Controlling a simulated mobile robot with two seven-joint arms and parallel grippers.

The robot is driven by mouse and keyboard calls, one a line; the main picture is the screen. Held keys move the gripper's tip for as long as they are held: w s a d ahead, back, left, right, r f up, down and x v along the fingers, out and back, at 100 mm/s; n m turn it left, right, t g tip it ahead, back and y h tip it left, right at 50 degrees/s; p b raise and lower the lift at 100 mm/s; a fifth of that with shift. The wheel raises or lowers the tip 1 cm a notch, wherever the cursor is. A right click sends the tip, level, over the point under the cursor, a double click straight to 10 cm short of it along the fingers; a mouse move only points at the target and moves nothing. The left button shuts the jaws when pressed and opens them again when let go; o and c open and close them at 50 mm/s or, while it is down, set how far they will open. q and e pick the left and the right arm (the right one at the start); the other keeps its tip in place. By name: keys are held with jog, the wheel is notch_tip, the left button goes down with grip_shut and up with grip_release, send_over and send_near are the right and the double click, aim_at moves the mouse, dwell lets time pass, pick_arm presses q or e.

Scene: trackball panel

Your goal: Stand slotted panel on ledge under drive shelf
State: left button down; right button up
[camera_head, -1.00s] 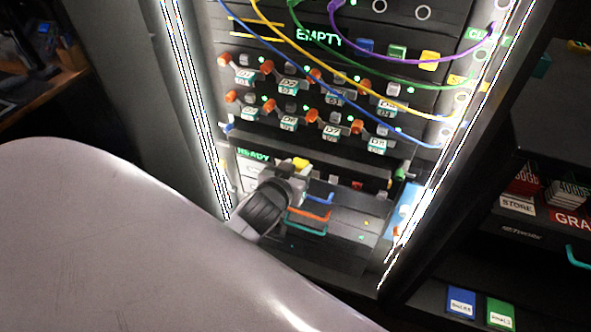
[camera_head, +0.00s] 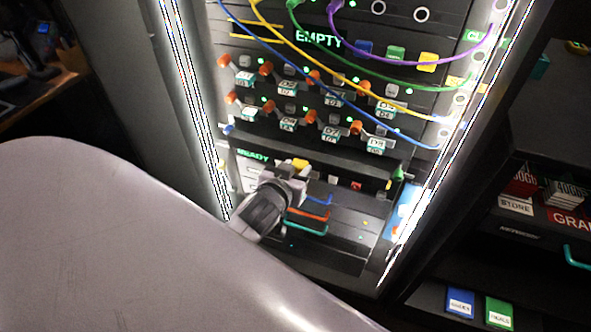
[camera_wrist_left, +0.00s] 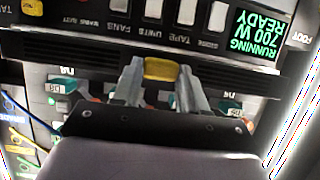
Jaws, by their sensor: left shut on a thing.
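My left gripper (camera_head: 296,170) is in the lower part of the rack, and its two fingers (camera_wrist_left: 158,80) are shut on a yellow tab (camera_wrist_left: 160,69). The tab also shows in the head view (camera_head: 300,163). It sits on a long dark panel with slots (camera_wrist_left: 225,75), which runs across the wrist view. In the head view the panel is a dark strip (camera_head: 345,163) below the drive shelf with orange-handled drives (camera_head: 312,105). The ledge cannot be made out clearly. My right gripper is not in view.
A unit with a green RUNNING 700 W READY display (camera_wrist_left: 262,38) is close to the panel. Blue, yellow, green and purple cables (camera_head: 380,100) hang across the drives. Bright light strips (camera_head: 190,100) line both rack sides. A shelf with boxes (camera_head: 545,190) stands right.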

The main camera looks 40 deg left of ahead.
aim_at(303, 155)
pick_arm(q)
jog(key=shift+r+p, duration=0.1)
jog(key=shift+p, duration=0.3)
dwell(0.5)
jog(key=shift+w+a+b, duration=0.15)
jog(key=shift+w+a, duration=0.1)
jog(key=shift+w, duration=0.9)
jog(key=shift+w+a+b, duration=0.2)
jog(key=shift+w+a, duration=0.1)
jog(key=shift+w, duration=0.9)
jog(key=shift+w+a+b, duration=0.15)
jog(key=shift+w+a, duration=0.1)
jog(key=shift+w, duration=0.9)
jog(key=c, duration=0.5)
grip_release()
jog(key=shift+s, duration=0.15)
jog(key=shift+v, duration=3.45)
